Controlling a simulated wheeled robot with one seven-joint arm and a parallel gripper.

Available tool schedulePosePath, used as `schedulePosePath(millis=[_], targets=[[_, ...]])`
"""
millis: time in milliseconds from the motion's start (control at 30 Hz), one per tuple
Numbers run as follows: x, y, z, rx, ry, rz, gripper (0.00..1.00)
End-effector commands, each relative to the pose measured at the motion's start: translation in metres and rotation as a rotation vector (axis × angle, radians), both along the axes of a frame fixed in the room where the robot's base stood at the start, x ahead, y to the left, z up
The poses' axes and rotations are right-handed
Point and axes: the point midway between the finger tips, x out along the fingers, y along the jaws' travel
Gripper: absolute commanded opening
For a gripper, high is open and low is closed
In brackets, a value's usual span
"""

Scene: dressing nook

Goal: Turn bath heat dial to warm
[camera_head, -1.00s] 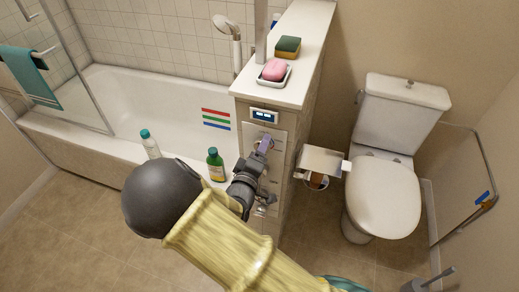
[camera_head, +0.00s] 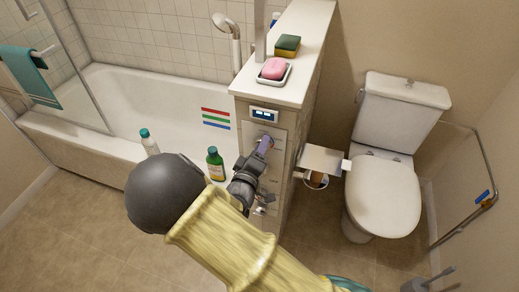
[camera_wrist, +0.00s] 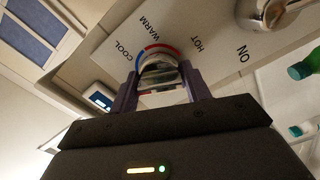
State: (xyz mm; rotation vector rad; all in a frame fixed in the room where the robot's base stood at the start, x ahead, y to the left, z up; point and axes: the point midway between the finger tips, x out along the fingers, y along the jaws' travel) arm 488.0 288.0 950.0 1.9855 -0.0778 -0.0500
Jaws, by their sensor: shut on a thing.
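The bath heat dial (camera_wrist: 158,72) is a round knob on a pale panel (camera_head: 278,150) on the end of the half wall. In the wrist view it sits between the two purple fingers of my gripper (camera_wrist: 162,88), which are shut on its sides. A blue and red arc curves around its far edge, with the words COOL, WARM and HOT beside it. The dial's pointer cannot be made out. In the head view my gripper (camera_head: 264,148) reaches the panel's upper part and hides the dial.
A metal knob (camera_wrist: 272,12) marked ON is beside the dial. A small blue display (camera_head: 264,114) is above the panel. A toilet paper holder (camera_head: 322,160) is close on the right.

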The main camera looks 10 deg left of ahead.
Motion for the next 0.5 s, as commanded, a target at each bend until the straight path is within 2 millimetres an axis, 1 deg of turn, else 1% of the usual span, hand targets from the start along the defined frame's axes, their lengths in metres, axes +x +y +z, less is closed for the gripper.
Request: schedulePosePath(millis=[267, 500], targets=[[-0.0003, 0.0001, -0.0026, 0.179, -0.010, -0.001, 0.24], [0.0001, 0.0000, -0.0032, 0.397, -0.028, -0.001, 0.24]])
